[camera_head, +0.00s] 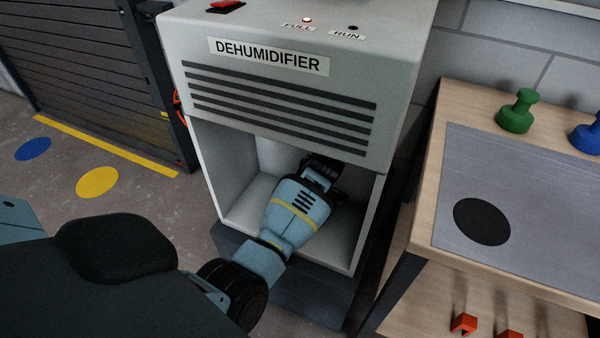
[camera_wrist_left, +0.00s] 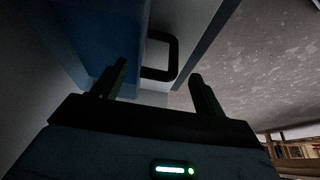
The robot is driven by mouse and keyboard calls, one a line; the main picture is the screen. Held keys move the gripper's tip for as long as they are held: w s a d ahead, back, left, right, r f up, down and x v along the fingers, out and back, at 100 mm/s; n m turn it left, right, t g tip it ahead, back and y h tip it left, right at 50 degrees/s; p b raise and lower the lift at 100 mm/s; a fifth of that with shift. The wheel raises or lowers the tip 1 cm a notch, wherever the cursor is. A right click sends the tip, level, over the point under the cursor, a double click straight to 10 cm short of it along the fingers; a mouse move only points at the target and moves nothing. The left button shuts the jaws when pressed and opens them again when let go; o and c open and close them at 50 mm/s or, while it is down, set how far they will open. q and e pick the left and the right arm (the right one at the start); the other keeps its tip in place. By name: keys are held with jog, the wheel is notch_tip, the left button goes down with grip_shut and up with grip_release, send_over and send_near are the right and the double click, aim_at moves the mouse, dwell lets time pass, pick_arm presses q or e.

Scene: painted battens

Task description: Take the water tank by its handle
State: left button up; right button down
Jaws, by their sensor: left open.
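The dehumidifier (camera_head: 270,100) is a pale grey cabinet with an open bay (camera_head: 240,212) at its lower front. My left gripper (camera_head: 322,168) reaches into this bay. In the left wrist view, a blue body (camera_wrist_left: 92,35), which looks like the water tank, shows at the upper left. A black loop handle (camera_wrist_left: 174,55) stands out from it. My left gripper's fingers (camera_wrist_left: 159,70) are open and apart, with the handle appearing between and beyond their tips. Contact cannot be told. In the head view the tank is not clearly seen; my arm and the cabinet hide much of the bay.
The bay's side walls are close around my left gripper. A wooden table (camera_head: 440,105) with a grey top, a green knob (camera_head: 517,112) and a blue knob (camera_head: 588,135) stands at the right. A dark shutter (camera_head: 90,70) is at the left. Open floor (camera_head: 130,215) lies in front of it.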

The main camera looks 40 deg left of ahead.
pick_arm(q)
jog(key=b+x, duration=0.1)
jog(key=x, duration=0.3)
jog(key=shift+w, duration=0.1)
jog(key=shift+a+f+b, duration=0.15)
jog(key=shift+f+b, duration=0.15)
jog(key=shift+c, duration=0.4)
jog(key=shift+c, duration=1.2)
grip_shut()
jog(key=shift+r, duration=0.15)
